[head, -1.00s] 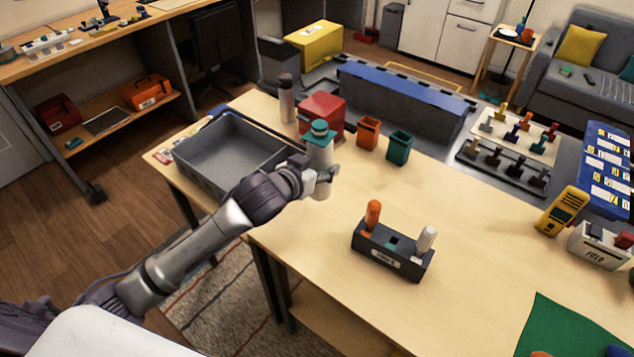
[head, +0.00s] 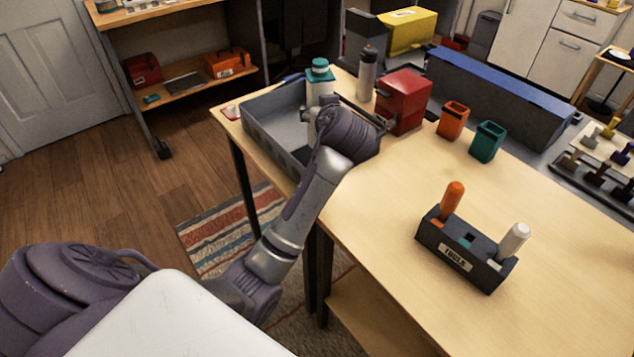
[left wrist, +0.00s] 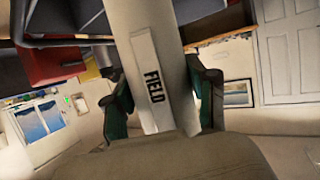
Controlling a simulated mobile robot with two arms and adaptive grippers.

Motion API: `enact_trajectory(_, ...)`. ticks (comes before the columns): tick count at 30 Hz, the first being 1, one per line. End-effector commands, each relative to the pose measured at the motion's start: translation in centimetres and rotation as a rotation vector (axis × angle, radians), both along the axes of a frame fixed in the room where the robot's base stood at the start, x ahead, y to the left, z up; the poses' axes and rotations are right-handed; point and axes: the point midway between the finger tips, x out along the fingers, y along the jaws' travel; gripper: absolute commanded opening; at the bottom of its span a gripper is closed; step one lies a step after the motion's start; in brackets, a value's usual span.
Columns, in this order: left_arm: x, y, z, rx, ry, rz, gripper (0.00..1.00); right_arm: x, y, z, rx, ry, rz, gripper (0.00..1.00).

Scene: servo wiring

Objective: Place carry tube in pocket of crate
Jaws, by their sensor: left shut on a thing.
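The carry tube (head: 320,90) is pale with a teal cap and stands roughly upright in the head view. In the left wrist view the tube (left wrist: 152,60) shows a label reading FIELD. My left gripper (head: 314,116) is shut around the tube, with green-padded fingers on both sides of it in the left wrist view (left wrist: 162,104). The grey crate (head: 262,147) sits at the table's left end. The tube is over or inside the crate's right part; its lower end is hidden by my gripper and arm, so I cannot tell which. My right gripper is out of view.
A grey bottle (head: 367,74) and a red box (head: 403,102) stand close right of the crate. Orange (head: 453,119) and teal (head: 487,141) cups stand farther right. A dark tool holder (head: 462,252) is nearer. The table between is clear.

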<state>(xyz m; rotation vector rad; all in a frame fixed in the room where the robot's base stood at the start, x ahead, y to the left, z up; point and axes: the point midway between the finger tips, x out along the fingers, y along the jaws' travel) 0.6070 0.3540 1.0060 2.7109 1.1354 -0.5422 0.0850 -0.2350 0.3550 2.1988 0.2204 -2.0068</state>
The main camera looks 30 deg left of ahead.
Motion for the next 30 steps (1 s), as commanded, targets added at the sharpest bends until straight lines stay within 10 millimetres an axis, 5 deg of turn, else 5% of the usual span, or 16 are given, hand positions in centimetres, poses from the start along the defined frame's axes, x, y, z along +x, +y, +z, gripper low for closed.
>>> enact_trajectory(21,-0.5,0.5,-9.7,0.007,0.001,0.039,0.17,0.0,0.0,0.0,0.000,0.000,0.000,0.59)
enact_trajectory(30,-0.4,0.5,-10.3,0.003,-0.002,0.039,0.17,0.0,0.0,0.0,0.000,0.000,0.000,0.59)
